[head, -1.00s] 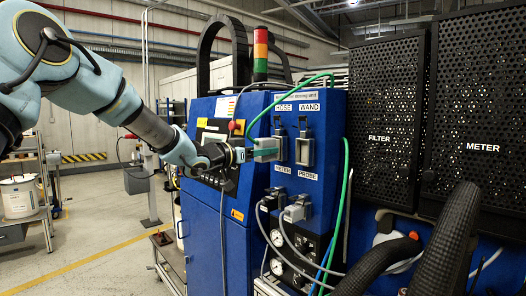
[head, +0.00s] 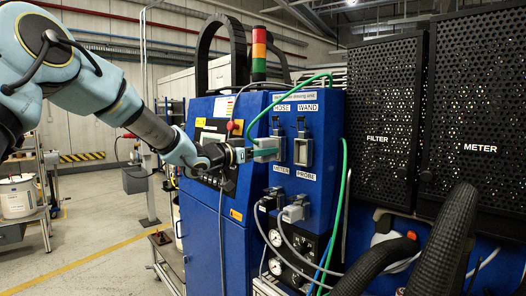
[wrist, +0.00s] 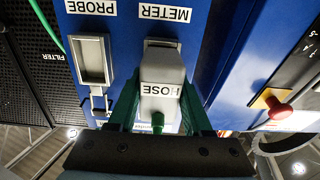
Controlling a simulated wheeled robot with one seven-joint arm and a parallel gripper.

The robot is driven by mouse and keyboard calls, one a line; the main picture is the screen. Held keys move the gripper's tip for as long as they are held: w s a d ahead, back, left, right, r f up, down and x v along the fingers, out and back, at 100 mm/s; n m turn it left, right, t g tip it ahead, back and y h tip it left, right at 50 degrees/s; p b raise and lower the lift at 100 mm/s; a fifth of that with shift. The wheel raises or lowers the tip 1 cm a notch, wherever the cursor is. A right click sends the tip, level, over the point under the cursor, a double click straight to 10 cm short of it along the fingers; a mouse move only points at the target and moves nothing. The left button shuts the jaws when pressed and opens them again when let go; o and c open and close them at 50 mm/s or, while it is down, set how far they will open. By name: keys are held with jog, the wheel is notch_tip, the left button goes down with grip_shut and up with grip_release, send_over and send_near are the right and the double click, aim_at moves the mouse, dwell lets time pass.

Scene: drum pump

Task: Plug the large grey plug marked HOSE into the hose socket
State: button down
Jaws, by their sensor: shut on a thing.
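The grey HOSE plug (wrist: 161,95) is between the green fingers of my gripper (wrist: 160,84) in the wrist view, its label facing the camera. My gripper (head: 258,153) is shut on this plug (head: 267,147) in the head view, at the upper left of the blue panel. The plug's front lies at the hose socket (wrist: 160,43), lined up with its opening and covering most of it. I cannot tell how deep it sits. A green cable (head: 256,119) arcs up from the plug.
The open WAND socket (head: 304,150) is just right of the plug and also shows in the wrist view (wrist: 92,60). Plugs fill the METER socket (head: 268,201) and PROBE socket (head: 296,209) below. A red knob (wrist: 280,108) sits beside the gripper. Thick black hoses (head: 445,245) stand at the right.

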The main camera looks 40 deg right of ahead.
jog(key=shift+d, duration=0.55)
dwell(0.8)
jog(key=shift+c, duration=1.2)
grip_release()
jog(key=a, duration=0.9)
jog(key=shift+w, duration=0.25)
